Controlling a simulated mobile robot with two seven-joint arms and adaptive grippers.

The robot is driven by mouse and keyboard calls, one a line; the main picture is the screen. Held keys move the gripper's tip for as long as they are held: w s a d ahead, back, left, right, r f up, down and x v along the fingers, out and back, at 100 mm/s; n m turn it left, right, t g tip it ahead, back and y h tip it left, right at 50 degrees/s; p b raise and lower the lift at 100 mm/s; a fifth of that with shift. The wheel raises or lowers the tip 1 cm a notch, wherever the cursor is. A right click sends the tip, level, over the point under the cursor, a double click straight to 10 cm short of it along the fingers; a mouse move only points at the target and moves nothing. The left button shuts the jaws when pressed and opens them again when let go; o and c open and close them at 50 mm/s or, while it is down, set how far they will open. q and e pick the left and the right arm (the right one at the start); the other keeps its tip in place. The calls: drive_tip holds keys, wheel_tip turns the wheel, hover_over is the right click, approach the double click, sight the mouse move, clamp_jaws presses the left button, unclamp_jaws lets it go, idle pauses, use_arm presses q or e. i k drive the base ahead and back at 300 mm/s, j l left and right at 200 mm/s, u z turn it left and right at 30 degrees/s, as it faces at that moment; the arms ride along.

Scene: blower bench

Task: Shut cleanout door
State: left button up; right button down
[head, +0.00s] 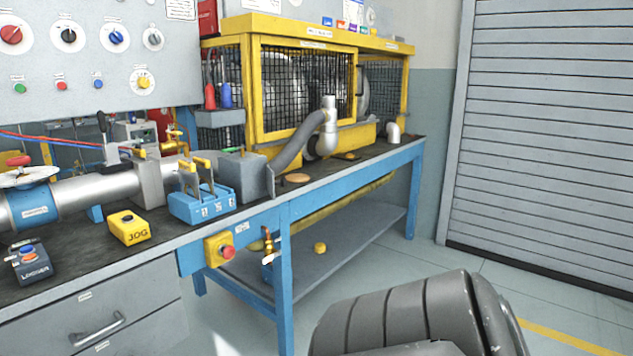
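I cannot make out for certain which part is the cleanout door. A thin grey plate (270,183) stands at the right end of a grey box (242,166) on the bench's front edge, and it may be that door. I cannot tell how far it stands from the box's opening. A grey hose (294,145) rises behind the plate to a metal elbow pipe (328,125). Neither of my grippers is in view.
The bench (390,160) carries a blue block with yellow levers (203,203), a yellow JOG box (130,228) and a steel pipe (95,190). A yellow mesh cage (305,85) stands behind. A red stop button (227,253) is on the front. Floor is clear before the shutter (550,130).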

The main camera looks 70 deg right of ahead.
sight(270, 175)
drive_tip(key=k+l+z, duration=0.2)
drive_tip(key=l+z, duration=0.15)
drive_tip(key=z, duration=0.15)
drive_tip(key=k+l+z, duration=0.1)
drive_tip(key=l+z, duration=0.5)
drive_tip(key=l, duration=0.4)
drive_tip(key=k+l+z, duration=0.1)
drive_tip(key=l, duration=0.4)
